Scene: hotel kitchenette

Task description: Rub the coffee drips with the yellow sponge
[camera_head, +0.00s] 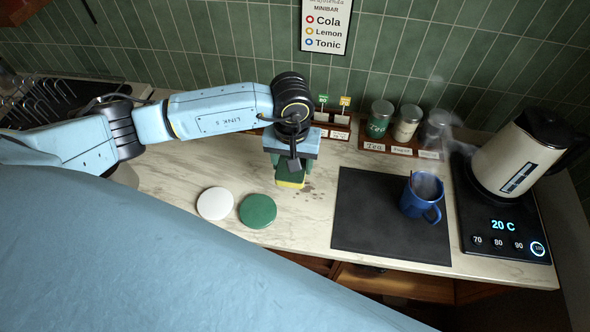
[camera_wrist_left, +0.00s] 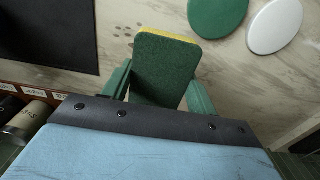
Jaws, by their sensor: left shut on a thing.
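The sponge (camera_head: 291,183) has a dark green face and a yellow layer. In the left wrist view the sponge (camera_wrist_left: 165,70) shows its green face with a yellow edge along its far end. My left gripper (camera_head: 293,165) is shut on it, with a green finger on each side in the wrist view. The brown coffee drips (camera_head: 312,190) are small spots on the marble counter, just right of the sponge. They also show in the wrist view (camera_wrist_left: 124,30), beside the sponge's far end. I cannot tell whether the sponge touches the counter. My right gripper is not in view.
A white disc (camera_head: 215,203) and a green disc (camera_head: 258,211) lie left of the drips. A black mat (camera_head: 360,215) with a steaming blue mug (camera_head: 419,200) lies right. Behind stand canisters (camera_head: 380,120) on a rack. A kettle (camera_head: 520,160) is far right.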

